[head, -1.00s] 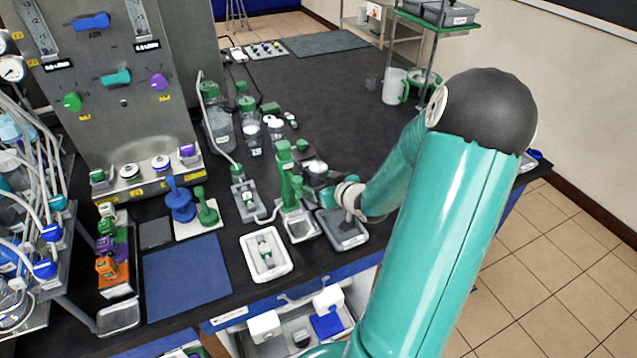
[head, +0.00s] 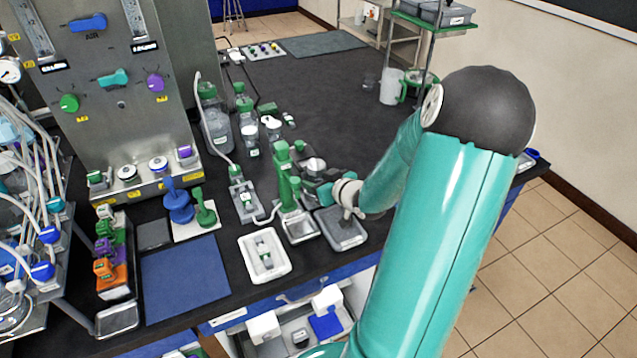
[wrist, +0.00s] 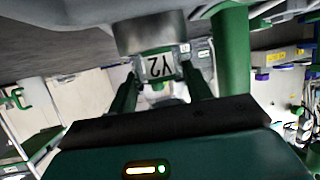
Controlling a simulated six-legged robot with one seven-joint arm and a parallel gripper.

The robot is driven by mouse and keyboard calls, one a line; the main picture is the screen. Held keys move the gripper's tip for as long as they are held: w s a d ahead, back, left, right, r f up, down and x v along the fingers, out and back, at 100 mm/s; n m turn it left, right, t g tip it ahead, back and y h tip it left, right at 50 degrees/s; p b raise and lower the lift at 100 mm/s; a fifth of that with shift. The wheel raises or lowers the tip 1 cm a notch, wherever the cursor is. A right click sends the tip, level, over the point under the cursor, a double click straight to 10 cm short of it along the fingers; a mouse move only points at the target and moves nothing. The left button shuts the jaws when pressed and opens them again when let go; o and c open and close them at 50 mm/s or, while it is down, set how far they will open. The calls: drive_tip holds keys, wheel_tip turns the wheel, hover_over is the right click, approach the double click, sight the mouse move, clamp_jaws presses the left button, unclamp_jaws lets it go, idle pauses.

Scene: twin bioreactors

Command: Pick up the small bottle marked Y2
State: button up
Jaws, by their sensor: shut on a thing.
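The small bottle marked Y2 (wrist: 160,67) is between my gripper's two fingers in the wrist view, its label upside down in the picture. My gripper (wrist: 162,82) is shut on it. A broad grey round part lies just above the label in that view; I cannot tell if it belongs to the bottle. In the head view my gripper (head: 322,188) is beside the green stand (head: 284,165), behind the grey tray (head: 340,228). The bottle's label does not show there, and I cannot tell whether the bottle touches a surface.
A white tray (head: 288,262) with a small green-capped bottle (head: 264,251) lies at the front edge. Larger green-capped bottles (head: 216,122) stand behind the green stand. A blue mat (head: 185,278) is to the left.

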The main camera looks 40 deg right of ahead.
drive_tip(key=s+a+r, duration=0.2)
drive_tip(key=s+r, duration=1)
drive_tip(key=s, duration=0.1)
drive_tip(key=shift+s, duration=0.4)
